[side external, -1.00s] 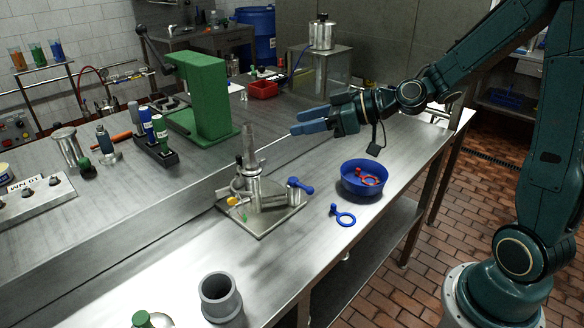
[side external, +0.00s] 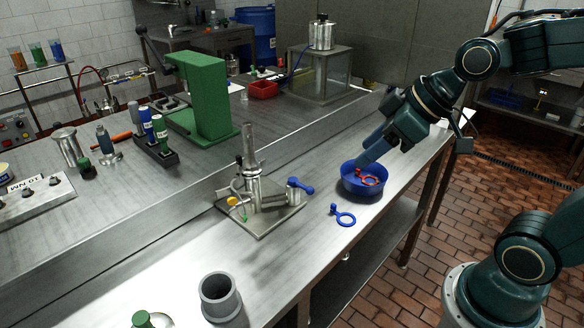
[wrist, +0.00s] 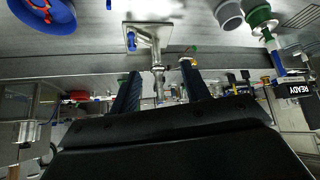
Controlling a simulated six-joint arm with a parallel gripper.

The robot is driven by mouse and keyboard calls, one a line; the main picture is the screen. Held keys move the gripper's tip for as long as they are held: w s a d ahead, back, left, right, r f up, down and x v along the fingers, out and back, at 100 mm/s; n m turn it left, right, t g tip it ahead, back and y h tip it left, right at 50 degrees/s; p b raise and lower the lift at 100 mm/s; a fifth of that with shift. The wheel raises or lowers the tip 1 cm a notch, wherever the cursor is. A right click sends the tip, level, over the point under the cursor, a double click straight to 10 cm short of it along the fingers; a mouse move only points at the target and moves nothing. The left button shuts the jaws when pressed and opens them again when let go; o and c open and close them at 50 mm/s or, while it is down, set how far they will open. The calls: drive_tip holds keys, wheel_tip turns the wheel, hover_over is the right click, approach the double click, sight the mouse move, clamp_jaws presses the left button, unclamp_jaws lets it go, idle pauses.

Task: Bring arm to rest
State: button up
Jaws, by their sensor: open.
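My gripper (side external: 368,156) is open and empty. In the side view its blue fingers point down and to the left, over the back edge of the blue bowl (side external: 350,186); I cannot tell how high above it they are. In the wrist view the two fingers of the gripper (wrist: 160,70) stand apart with nothing held between them. A metal valve assembly on a square plate (side external: 262,222) stands on the bench, left of the bowl. It also shows, upside down, in the wrist view (wrist: 150,36).
A red ring-shaped handle (side external: 369,178) lies in the bowl, and a blue one (side external: 344,217) lies on the bench in front. A grey cup (side external: 220,296) stands at the front. A green press (side external: 203,98) stands at the back. The bench's right front edge is near the bowl.

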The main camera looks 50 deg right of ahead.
drive_tip(key=s+d+r+m+g+h, duration=0.1)
drive_tip(key=s+d+m+h, duration=0.1)
drive_tip(key=s, duration=0.7)
drive_tip(key=shift+s+d+m, duration=0.2)
drive_tip(key=shift+d+m, duration=0.3)
drive_tip(key=shift+m, duration=0.5)
